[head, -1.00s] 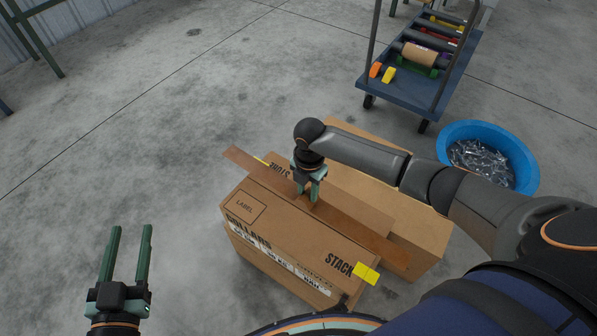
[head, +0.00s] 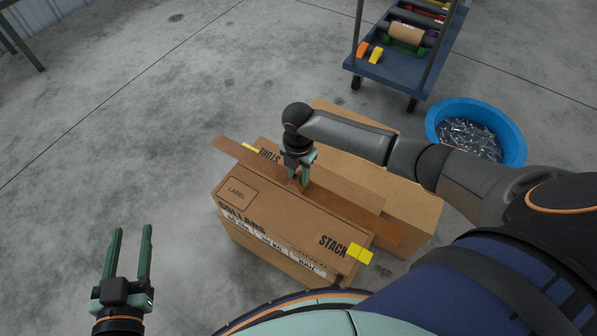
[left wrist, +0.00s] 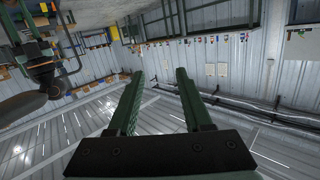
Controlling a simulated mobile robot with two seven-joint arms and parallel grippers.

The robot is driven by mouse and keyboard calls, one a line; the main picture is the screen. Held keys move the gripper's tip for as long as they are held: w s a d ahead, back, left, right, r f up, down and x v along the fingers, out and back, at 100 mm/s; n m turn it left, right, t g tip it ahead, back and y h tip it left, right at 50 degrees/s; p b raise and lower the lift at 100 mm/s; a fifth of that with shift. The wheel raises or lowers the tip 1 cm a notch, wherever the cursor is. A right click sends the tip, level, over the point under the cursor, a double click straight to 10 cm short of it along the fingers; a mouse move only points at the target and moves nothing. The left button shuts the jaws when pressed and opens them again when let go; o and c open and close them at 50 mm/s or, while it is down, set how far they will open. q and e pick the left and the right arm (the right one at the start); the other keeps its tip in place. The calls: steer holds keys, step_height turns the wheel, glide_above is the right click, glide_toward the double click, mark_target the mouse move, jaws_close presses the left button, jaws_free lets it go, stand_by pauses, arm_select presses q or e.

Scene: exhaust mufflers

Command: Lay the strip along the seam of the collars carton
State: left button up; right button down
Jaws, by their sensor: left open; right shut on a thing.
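The collars carton (head: 265,205) stands in front of me with its printed side towards me. The brown strip (head: 358,220) lies lengthwise over its top, and both ends stick out past the carton. My right gripper (head: 299,182) points down and is shut on the strip near its middle. Whether the strip touches the carton all along is hard to tell. A yellow piece (head: 359,254) is at the near right end and another yellow piece (head: 250,147) at the far left end. My left gripper (head: 128,246) is open and empty, left of the carton; its fingers show in the left wrist view (left wrist: 158,100).
Another brown carton (head: 410,212) stands directly behind, partly hidden by my right arm. A blue tub (head: 515,146) of metal parts is at the right. A blue trolley (head: 385,77) with rolls stands at the back. The floor at the left is clear.

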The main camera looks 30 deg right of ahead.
mark_target(299, 183)
step_height(299, 183, down, 3)
steer(key=shift+f+b, duration=0.15)
steer(key=shift+b, duration=0.75)
step_height(299, 183, down, 3)
steer(key=shift+r+b, duration=0.2)
steer(key=shift+b, duration=0.6)
arm_select(q)
steer(key=s+r+m+t+h, duration=0.2)
steer(key=r+m+t+h, duration=0.1)
steer(key=r, duration=0.7)
steer(key=s+d+r+m+t+h, duration=0.1)
steer(key=s+r+m+t+h, duration=0.2)
steer(key=r, duration=0.7)
steer(key=shift+d+r+m+h, duration=0.25)
steer(key=shift+m+h, duration=0.25)
steer(key=shift+h, duration=0.9)
arm_select(e)
steer(key=shift+f, duration=0.3)
arm_select(q)
steer(key=shift+f+t+b, duration=0.4)
steer(key=shift+f+b, duration=0.05)
steer(key=shift+b, duration=0.15)
arm_select(e)
steer(key=shift+f, duration=0.6)
steer(key=shift+c, duration=2.4)
jaws_free()
